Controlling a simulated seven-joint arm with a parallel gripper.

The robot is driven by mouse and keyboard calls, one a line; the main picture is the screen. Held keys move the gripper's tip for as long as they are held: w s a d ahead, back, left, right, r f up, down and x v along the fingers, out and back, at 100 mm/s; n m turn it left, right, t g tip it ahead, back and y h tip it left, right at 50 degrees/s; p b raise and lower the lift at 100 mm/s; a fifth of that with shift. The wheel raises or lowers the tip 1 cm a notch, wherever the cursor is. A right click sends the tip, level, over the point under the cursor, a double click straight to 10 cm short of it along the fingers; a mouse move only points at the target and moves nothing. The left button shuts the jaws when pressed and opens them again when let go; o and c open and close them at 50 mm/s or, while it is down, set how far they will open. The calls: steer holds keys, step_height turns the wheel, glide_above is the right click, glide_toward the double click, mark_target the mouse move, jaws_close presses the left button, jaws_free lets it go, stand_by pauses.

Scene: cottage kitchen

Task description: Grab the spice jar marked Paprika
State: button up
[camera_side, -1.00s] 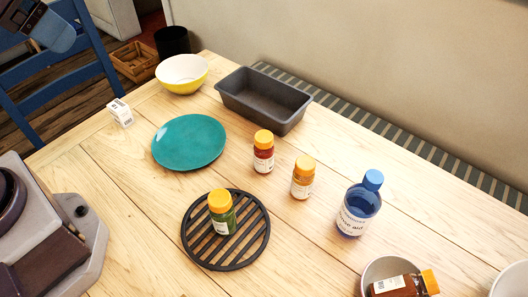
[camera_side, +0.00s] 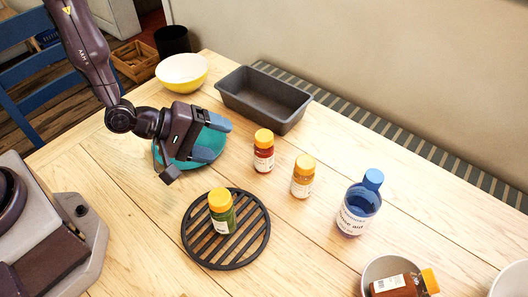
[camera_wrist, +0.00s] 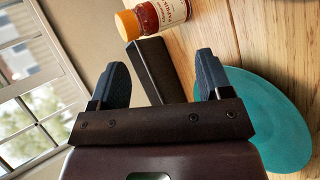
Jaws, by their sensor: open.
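A spice jar with red contents, an orange lid and a white label (camera_side: 263,157) stands upright on the table, between the teal plate and another jar. It also shows at the top of the wrist view (camera_wrist: 163,14); its label is only partly legible there and seems to read Paprika. My gripper (camera_side: 212,138) is open and empty, above the teal plate (camera_side: 163,153), to the left of this jar and apart from it. In the wrist view both fingers of my gripper (camera_wrist: 161,72) are spread, and the jar lies beyond them.
A yellow-orange jar (camera_side: 302,182) stands right of the red one. A green jar (camera_side: 221,216) stands on a black trivet (camera_side: 256,246). A dark loaf pan (camera_side: 232,96) is behind. A blue bottle (camera_side: 358,207) and a bowl (camera_side: 372,268) holding a lying red-brown jar (camera_side: 397,286) are right.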

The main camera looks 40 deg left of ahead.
mark_target(256, 144)
steer(key=s+d+n+t, duration=0.1)
steer(key=n, duration=0.2)
steer(key=d+f+n+t+h, duration=0.1)
steer(key=n, duration=0.1)
steer(key=s+d+f+n+t, duration=0.1)
steer(key=d+n, duration=0.1)
steer(key=n, duration=0.1)
steer(key=shift+s+n+t+h, duration=0.3)
steer(key=shift+h, duration=0.1)
steer(key=n+t, duration=0.1)
steer(key=n, duration=0.1)
steer(key=s+n+t+y, duration=0.1)
steer(key=n, duration=0.2)
steer(key=shift+d+n+t, duration=0.15)
steer(key=shift+n+t, duration=0.15)
steer(key=n+y, duration=0.1)
steer(key=n, duration=0.1)
steer(key=s+n+t+y, duration=0.1)
steer(key=n, duration=0.1)
steer(key=n+t+y, duration=0.1)
steer(key=n, duration=0.1)
steer(key=shift+s+a+r+n, duration=0.15)
steer(key=shift+s+a+n, duration=0.1)
steer(key=shift+a+n, duration=0.1)
steer(key=x, duration=1.2)
steer(key=shift+w+a, duration=0.1)
steer(key=shift+w, duration=0.35)
steer(key=c, duration=1.1)
